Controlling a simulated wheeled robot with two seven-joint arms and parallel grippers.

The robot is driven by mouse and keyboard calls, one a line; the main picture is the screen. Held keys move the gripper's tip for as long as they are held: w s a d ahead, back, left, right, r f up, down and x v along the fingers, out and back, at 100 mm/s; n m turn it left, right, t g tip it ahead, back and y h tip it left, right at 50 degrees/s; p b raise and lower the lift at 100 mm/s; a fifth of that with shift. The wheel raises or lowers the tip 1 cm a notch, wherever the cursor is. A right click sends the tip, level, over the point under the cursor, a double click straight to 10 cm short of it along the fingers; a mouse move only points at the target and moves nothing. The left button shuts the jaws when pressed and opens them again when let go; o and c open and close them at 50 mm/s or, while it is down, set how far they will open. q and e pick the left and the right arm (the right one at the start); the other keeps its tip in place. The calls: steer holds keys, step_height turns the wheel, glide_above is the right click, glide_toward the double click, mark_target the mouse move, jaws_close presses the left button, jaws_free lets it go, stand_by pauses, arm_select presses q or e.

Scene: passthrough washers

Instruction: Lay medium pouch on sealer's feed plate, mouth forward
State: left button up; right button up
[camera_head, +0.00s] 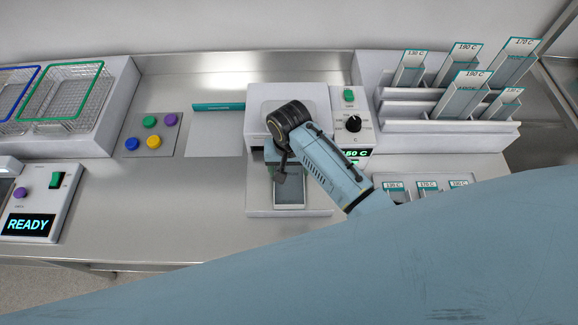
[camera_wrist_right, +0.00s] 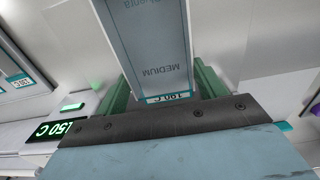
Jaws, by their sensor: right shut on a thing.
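The medium pouch (camera_wrist_right: 155,50) is a flat grey-blue packet in the right wrist view, with MEDIUM printed on it and a 190 C tag at its near end. My right gripper (camera_head: 283,172) is shut on it, with green fingers on both sides of the tagged end. In the head view the pouch (camera_head: 289,193) is over the sealer's feed plate (camera_head: 320,203), its long side running front to back. I cannot tell whether it touches the plate. The sealer (camera_head: 320,100) is partly hidden behind my wrist. My left gripper is not in view.
A dial panel (camera_head: 353,125) with a 150 C display adjoins the sealer. A rack (camera_head: 440,125) of tagged pouches stands at right, tagged slots (camera_head: 428,187) before it. Baskets (camera_head: 68,95), coloured buttons (camera_head: 153,140) and a READY unit (camera_head: 40,205) are left. The counter left of the plate is clear.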

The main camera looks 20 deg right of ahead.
mark_target(288, 169)
steer(key=o, duration=0.9)
steer(key=shift+o, duration=0.2)
step_height(288, 169, up, 12)
